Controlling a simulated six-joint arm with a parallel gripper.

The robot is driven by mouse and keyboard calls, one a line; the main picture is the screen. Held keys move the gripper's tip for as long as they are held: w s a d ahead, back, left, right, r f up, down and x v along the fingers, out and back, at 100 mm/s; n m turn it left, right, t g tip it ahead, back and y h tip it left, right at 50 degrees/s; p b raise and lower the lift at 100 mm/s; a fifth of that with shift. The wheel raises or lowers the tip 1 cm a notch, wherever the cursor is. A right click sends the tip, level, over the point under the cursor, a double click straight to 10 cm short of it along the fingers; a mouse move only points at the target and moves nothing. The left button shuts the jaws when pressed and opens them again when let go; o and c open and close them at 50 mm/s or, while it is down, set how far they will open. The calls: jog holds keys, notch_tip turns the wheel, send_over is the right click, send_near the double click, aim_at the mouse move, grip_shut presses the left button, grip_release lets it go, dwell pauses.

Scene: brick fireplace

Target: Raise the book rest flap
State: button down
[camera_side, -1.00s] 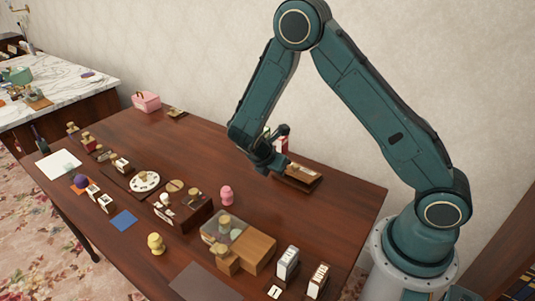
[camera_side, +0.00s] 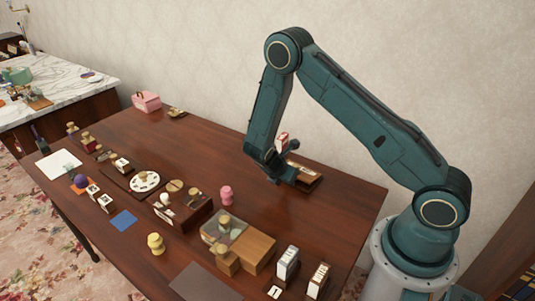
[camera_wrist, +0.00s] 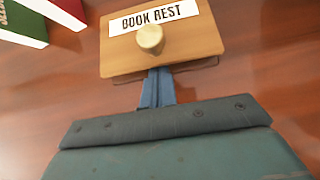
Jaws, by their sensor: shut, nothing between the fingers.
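The book rest flap (camera_wrist: 190,48) is a light wooden board with a white "BOOK REST" label (camera_wrist: 153,18) and a round pale knob (camera_wrist: 150,39). In the side view the book rest (camera_side: 307,174) is at the right rear of the table, partly hidden by my gripper. My gripper (camera_wrist: 157,85) is shut and empty, its blue fingers at the flap's near edge in the wrist view. The fingertips meet or pass under that edge; I cannot tell which. In the side view my gripper (camera_side: 280,178) is low at the rest's front left. The flap's exact tilt is unclear.
Green (camera_wrist: 22,22) and red (camera_wrist: 62,12) books stand just beyond the rest to its left. A pink knob piece (camera_side: 226,196), a wooden box (camera_side: 256,249) and several small blocks occupy the front and left. Bare table lies just in front of the rest.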

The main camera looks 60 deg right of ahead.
aim_at(296, 165)
jog(key=shift+d+r+y, duration=0.2)
jog(key=shift+r+y, duration=0.2)
jog(key=shift+r, duration=0.05)
dwell(0.4)
jog(key=shift+d+r+y, duration=0.25)
jog(key=shift+r+y, duration=0.25)
jog(key=shift+d+r+y, duration=0.25)
jog(key=shift+r+y, duration=0.2)
jog(key=shift+y, duration=0.05)
jog(key=shift+d+r+y, duration=0.7)
jog(key=shift+r+y, duration=0.2)
jog(key=shift+y, duration=0.3)
jog(key=d+r+y, duration=0.1)
jog(key=y, duration=0.1)
jog(key=d+r+y, duration=0.1)
jog(key=d+y, duration=0.1)
jog(key=shift+s+d+r+t, duration=0.1)
jog(key=shift+s+r+t, duration=0.1)
jog(key=shift+t, duration=0.1)
jog(key=shift+d+r+y, duration=0.3)
jog(key=shift+d, duration=0.3)
jog(key=shift+d+r, duration=0.1)
jog(key=v, duration=0.9)
jog(key=shift+d+r, duration=0.25)
jog(key=shift+d, duration=0.25)
jog(key=shift+r, duration=0.1)
